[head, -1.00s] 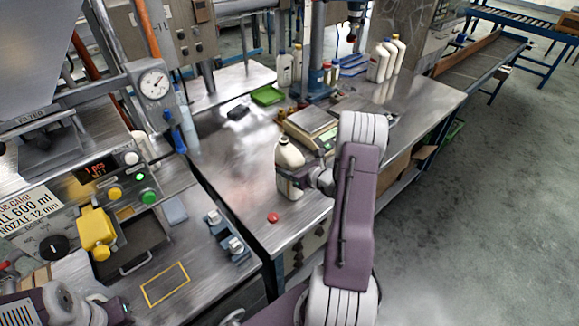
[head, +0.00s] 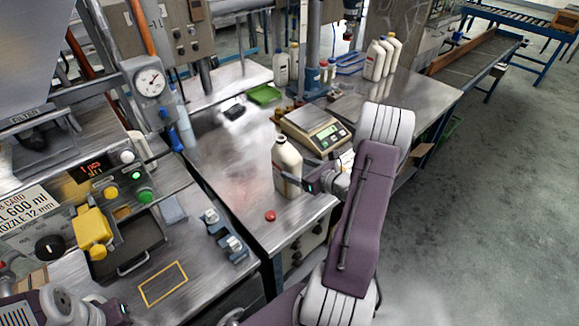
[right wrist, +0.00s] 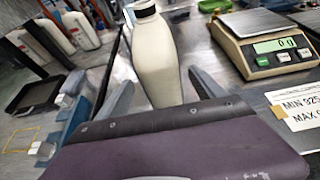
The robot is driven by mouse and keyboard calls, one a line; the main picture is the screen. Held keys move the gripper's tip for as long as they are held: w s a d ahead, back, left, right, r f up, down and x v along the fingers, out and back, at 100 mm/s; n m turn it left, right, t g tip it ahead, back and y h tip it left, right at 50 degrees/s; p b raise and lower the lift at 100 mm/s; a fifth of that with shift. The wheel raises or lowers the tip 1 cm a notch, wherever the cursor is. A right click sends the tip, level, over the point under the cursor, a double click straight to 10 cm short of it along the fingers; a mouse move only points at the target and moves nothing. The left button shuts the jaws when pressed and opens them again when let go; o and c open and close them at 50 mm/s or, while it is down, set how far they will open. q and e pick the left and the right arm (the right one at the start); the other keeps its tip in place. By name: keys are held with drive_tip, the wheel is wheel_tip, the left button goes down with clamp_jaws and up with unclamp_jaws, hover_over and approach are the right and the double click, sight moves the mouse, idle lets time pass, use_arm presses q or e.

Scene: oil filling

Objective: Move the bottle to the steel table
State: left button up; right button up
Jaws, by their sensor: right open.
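The white bottle (head: 287,168) stands upright on the steel table (head: 225,170), left of the scale, with a dark top. My right gripper (head: 302,183) is open at the bottle's right side. In the right wrist view the bottle (right wrist: 157,58) rises between the two spread fingers of the right gripper (right wrist: 160,82); the bottle's lower part is hidden by the gripper body. I cannot tell whether a finger touches it. My left gripper (head: 122,312) shows only partly at the lower left, away from the bottle; its jaws are unclear.
A scale (head: 313,128) stands right behind the bottle, with a label beside it. A red cap (head: 270,216) lies near the table's front edge. A green tray (head: 264,94) and several white bottles (head: 380,58) are farther back. The table left of the bottle is clear.

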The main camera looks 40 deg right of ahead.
drive_tip(key=v, duration=0.5)
drive_tip(key=shift+s, duration=0.15)
